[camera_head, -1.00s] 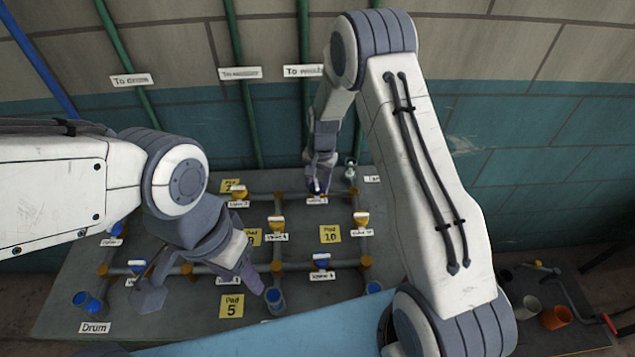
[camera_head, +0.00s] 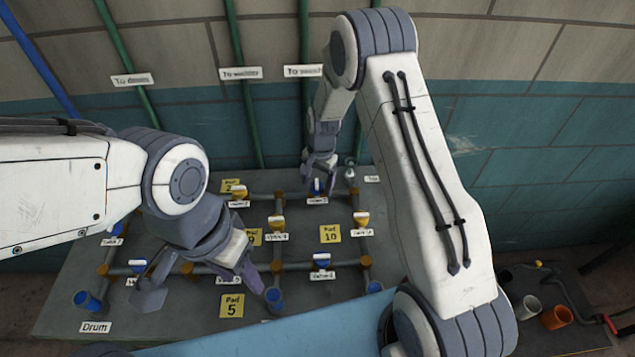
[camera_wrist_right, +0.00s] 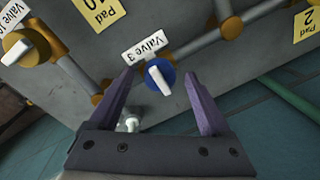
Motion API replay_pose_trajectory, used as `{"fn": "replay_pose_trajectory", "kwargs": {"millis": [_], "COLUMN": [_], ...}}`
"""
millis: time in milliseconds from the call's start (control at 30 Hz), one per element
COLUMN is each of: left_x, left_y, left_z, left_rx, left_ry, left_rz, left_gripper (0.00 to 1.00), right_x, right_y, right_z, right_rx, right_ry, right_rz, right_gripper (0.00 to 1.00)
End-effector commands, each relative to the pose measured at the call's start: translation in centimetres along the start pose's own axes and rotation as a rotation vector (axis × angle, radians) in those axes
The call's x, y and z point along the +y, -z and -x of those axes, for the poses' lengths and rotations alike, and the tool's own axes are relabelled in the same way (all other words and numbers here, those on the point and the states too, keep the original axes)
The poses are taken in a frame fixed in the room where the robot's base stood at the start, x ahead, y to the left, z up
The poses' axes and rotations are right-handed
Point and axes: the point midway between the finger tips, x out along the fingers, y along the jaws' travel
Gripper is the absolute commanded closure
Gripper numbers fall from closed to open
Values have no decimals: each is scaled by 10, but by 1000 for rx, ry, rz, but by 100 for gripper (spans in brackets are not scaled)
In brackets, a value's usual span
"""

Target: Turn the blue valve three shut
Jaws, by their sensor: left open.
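Valve three is a round blue valve with a white bar handle (camera_wrist_right: 159,77), beside its "Valve 3" label in the right wrist view. Its handle lies roughly across the pipe. In the head view this valve (camera_head: 318,187) is at the back of the panel, just below my right gripper (camera_head: 318,172). In the right wrist view the purple fingers of my right gripper (camera_wrist_right: 163,108) are spread apart with nothing between the tips; the valve lies just beyond them. My left gripper (camera_head: 205,282) is open and empty above the front left of the panel.
An orange valve (camera_wrist_right: 17,46) is at the left of the wrist view. Green pipes (camera_head: 245,120) run up the wall behind.

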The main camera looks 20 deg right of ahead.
Motion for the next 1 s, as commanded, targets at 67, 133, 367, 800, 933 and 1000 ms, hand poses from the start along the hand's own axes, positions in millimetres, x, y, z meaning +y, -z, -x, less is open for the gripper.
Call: {"fn": "replay_pose_trajectory", "kwargs": {"millis": [67, 133, 367, 800, 933, 1000], "left_x": [0, 0, 0, -2, -2, -2], "left_y": [0, 0, 0, -1, -1, -1], "left_z": [0, 0, -4, -23, -25, -25], "left_rx": [0, 0, 0, 0, 0, 0], "left_ry": [0, 0, 0, 0, 0, 0], "left_rz": [0, 0, 0, -1, -1, -1], "left_gripper": [50, 50, 50, 50, 50, 50], "right_x": [0, 0, 0, 0, 0, 0], "right_y": [0, 0, 1, 1, 1, 0], "right_z": [0, 0, 8, 88, 100, 103], "right_rx": [0, 0, 1, 3, 1, 0], "right_ry": [-1, -1, 1, 3, 1, -1], "right_rz": [1, 1, 2, 1, 1, 0], "right_gripper": [19, 19, 19, 19, 19, 19]}}
